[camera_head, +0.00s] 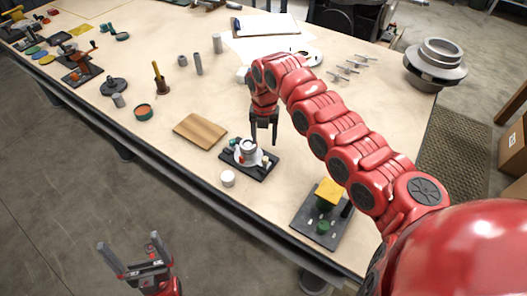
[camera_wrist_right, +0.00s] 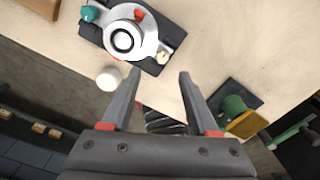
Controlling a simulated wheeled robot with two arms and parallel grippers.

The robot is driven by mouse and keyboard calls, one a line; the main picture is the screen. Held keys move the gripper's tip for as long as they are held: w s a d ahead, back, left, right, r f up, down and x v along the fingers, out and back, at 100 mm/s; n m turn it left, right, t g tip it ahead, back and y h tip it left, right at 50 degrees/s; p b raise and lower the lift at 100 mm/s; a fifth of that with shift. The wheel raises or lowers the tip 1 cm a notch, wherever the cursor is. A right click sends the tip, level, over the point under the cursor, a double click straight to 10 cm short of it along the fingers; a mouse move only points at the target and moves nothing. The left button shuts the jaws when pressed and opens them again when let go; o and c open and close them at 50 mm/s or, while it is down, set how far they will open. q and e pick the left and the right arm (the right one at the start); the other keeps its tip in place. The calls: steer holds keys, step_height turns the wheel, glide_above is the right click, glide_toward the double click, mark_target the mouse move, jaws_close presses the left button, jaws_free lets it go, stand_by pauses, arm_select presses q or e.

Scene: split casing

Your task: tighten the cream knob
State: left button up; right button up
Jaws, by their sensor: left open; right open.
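A casing with a pale round body (camera_head: 247,152) sits on a dark base plate (camera_head: 258,174) on the table; the casing also shows in the right wrist view (camera_wrist_right: 127,38). The small cream knob (camera_wrist_right: 163,57) is at the casing's lower right corner in the wrist view, and a teal knob (camera_wrist_right: 88,13) is at the left. My right gripper (camera_head: 263,142) is open and empty, above the casing in the head view. In the wrist view its fingertips (camera_wrist_right: 160,73) are near the cream knob without closing on it. My left gripper (camera_head: 128,240) is open and empty, off the table's front edge.
A white cylinder (camera_head: 228,179) stands just in front of the casing. A wooden board (camera_head: 200,131) lies left of it. A dark plate with a yellow-topped green block (camera_head: 328,191) is at the right. Several tools and parts lie further left and back.

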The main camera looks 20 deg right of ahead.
mark_target(265, 158)
steer(key=f+p, duration=0.1)
steer(key=f, duration=0.7)
steer(key=shift+s+p, duration=0.2)
steer(key=shift+p, duration=0.1)
steer(key=shift+d+f, duration=0.1)
steer(key=shift+f, duration=0.45)
steer(key=shift+c, duration=0.2)
jaws_close()
